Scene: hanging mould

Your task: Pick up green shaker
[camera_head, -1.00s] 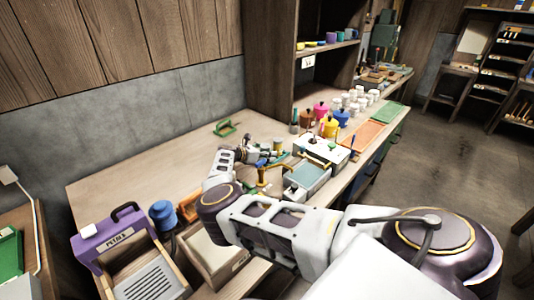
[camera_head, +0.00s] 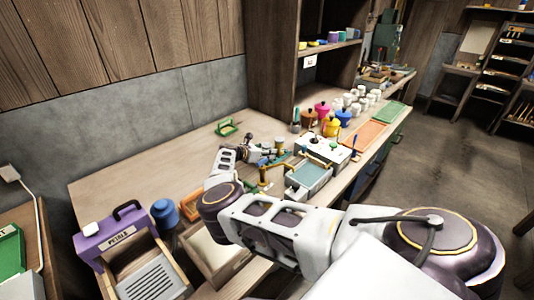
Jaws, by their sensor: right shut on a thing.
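My right arm reaches in from the lower right across the bench. Its gripper (camera_head: 268,154) is far along the bench and small in view. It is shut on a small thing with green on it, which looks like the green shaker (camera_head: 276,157). The fingers and the clutter around them hide most of it. I cannot tell whether it is clear of the bench top. My left gripper is not in view.
A brass-coloured stand (camera_head: 265,176) and a teal-topped box (camera_head: 310,176) are close to the gripper. Colourful lidded pots (camera_head: 332,127) and several white cups (camera_head: 359,103) stand beyond. A green frame (camera_head: 227,127) lies at the back.

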